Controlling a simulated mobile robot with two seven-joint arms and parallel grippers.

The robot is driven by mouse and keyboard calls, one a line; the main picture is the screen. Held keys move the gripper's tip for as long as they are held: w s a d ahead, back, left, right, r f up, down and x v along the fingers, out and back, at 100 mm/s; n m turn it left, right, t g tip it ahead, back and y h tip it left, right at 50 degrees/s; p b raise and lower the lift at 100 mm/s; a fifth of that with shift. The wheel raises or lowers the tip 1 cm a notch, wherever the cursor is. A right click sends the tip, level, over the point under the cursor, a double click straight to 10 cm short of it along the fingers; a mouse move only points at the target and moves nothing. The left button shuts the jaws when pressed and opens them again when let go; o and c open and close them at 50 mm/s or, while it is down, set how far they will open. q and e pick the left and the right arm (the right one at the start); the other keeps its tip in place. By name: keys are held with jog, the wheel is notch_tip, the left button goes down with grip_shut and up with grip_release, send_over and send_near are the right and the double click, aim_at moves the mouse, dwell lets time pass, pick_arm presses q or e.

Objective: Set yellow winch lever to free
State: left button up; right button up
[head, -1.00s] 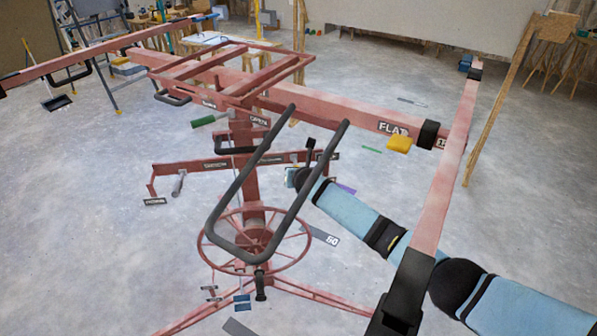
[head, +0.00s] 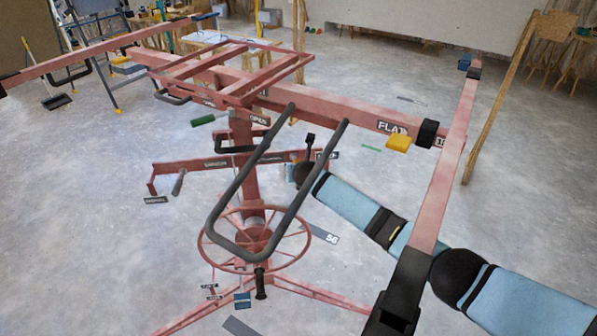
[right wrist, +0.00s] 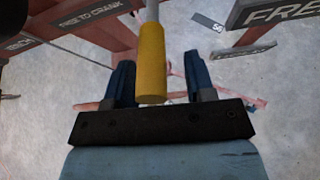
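The yellow winch lever (right wrist: 151,58) shows in the right wrist view as a thick yellow grip on a grey rod, coming down from the top. My right gripper (right wrist: 160,72) is open, with one dark blue finger on each side of the grip and visible gaps between. The grip's lower end is close to the dark palm bar. In the head view my right arm reaches in from the right to the mast, where its gripper is mostly hidden. I cannot make out the yellow lever there. My left gripper is not in view.
In the right wrist view, a "FREE TO CRANK" plate (right wrist: 88,14) is at upper left and a large "FREE" plate (right wrist: 272,14) at upper right. The head view shows the red lift, its black loop handle (head: 224,205), the handwheel (head: 302,255) and a yellow block (head: 398,144) by the FLAT label.

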jog(key=shift+s, duration=0.1)
jog(key=shift+s+r, duration=0.1)
jog(key=shift+s, duration=0.1)
jog(key=shift+b+v, duration=0.45)
jog(key=shift+v, duration=0.55)
jog(key=s+d+b, duration=0.1)
jog(key=s+b, duration=0.1)
jog(key=s, duration=1)
jog(key=shift+d+r, duration=0.2)
jog(key=shift+d, duration=0.1)
